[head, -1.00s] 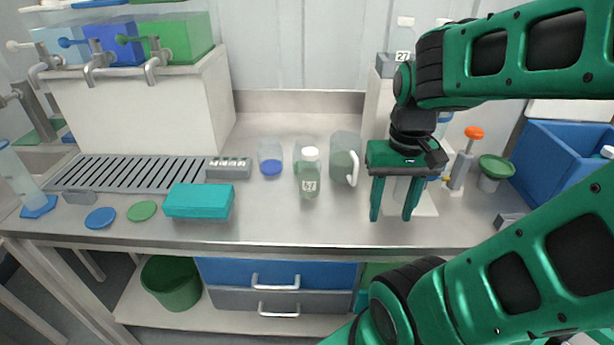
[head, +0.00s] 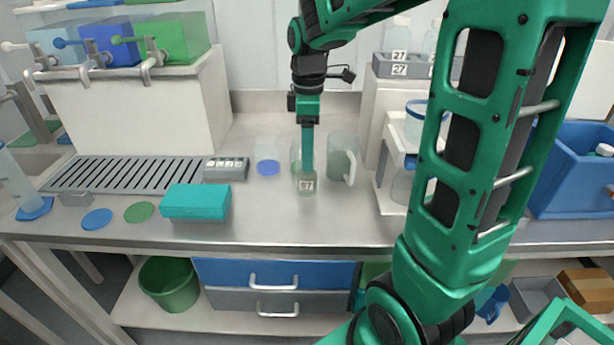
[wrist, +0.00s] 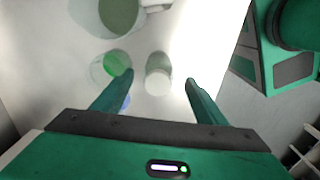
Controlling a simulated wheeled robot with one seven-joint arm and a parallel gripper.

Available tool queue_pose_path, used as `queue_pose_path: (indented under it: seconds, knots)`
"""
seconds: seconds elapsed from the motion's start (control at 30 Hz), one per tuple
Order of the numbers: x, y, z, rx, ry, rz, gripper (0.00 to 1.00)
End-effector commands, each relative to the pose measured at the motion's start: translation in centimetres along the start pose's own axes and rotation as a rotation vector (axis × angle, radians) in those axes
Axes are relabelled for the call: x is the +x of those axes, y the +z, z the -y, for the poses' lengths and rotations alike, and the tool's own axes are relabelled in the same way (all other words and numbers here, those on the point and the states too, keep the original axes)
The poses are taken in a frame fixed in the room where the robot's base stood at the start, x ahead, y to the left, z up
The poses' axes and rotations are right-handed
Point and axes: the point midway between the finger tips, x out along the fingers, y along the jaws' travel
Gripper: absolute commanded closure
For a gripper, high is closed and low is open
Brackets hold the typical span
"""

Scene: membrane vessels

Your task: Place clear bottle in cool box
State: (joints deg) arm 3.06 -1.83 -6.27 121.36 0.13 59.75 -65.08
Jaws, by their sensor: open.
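The clear bottle (head: 306,186), with a numbered label, stands upright on the steel bench. Its upper part is hidden behind my gripper (head: 307,168) in the head view. The fingers point down and are open; I cannot see contact. A blue open box (head: 570,185), seemingly the cool box, stands at the far right, partly behind my arm.
A jug (head: 342,160) with a handle stands close right of the bottle. A beaker with a blue bottom (head: 268,160) is on the left. A green-bottomed vessel (wrist: 112,68) stands beside the bottle. A teal box (head: 196,201) lies further left. The bench front is clear.

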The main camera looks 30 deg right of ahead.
Motion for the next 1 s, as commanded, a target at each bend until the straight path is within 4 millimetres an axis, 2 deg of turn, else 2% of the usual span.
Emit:
queue_pose_path:
  seconds: [0.1,0.4,0.7,1.0]
  knots:
    - [1.9,0.1,0.0,0.004,-0.002,0.001,0.34]
    - [4.1,0.1,-0.1,0.008,-0.001,0.001,0.34]
    - [8.0,0.0,-0.2,0.010,-0.002,0.002,0.34]
    - [8.6,0.0,-0.3,0.010,0.001,0.000,0.34]
